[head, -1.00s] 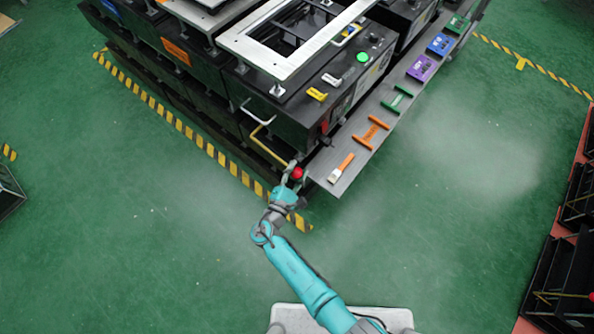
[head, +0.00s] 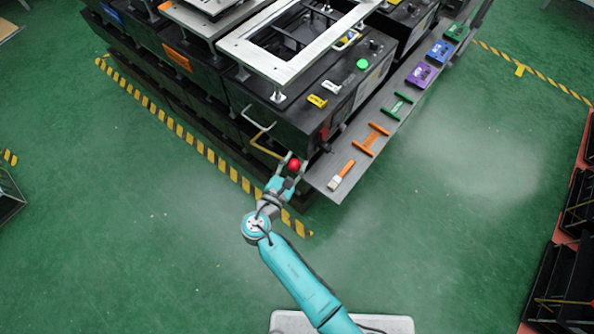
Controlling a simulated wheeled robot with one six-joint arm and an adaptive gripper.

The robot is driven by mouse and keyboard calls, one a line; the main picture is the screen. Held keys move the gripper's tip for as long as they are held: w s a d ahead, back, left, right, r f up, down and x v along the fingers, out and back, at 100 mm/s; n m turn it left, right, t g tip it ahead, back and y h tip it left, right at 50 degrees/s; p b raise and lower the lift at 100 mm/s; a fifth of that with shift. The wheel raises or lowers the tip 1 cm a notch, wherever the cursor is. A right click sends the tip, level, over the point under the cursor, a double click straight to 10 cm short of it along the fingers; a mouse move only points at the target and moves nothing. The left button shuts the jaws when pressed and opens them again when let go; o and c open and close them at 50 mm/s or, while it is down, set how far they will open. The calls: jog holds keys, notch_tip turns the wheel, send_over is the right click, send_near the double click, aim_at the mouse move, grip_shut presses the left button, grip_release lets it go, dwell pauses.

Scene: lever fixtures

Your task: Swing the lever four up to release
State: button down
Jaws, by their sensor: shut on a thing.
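A lever's round red knob (head: 294,164) is at the near corner of the black machine, just left of the dark shelf. My gripper (head: 291,169) is shut on this knob, with a finger on either side. The lever's shaft is hidden by the gripper and the machine. No number marking it as lever four can be read.
The black machine (head: 290,118) has a yellow handle (head: 262,142) and a white handle (head: 257,120) left of the knob. The dark shelf (head: 322,172) to the right bears a brush (head: 341,175) and an orange piece (head: 371,139). Green floor (head: 430,240) is open at the right.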

aim_at(278, 156)
jog(key=w+a+r+n, duration=0.1)
jog(key=r, duration=0.1)
jog(key=a+r+n, duration=0.1)
jog(key=r, duration=0.1)
jog(key=w+a+r+n+g, duration=0.1)
jog(key=r+n, duration=0.1)
jog(key=shift+w+a+r, duration=0.3)
jog(key=shift+r, duration=0.1)
jog(key=shift+w+a+r+n+g+h, duration=0.45)
jog(key=shift+a+r+n, duration=0.15)
jog(key=shift+a+r, duration=0.15)
jog(key=c, duration=0.8)
grip_release()
jog(key=shift+c, duration=0.2)
jog(key=shift+o, duration=1)
jog(key=shift+w, duration=0.1)
jog(key=v, duration=1.2)
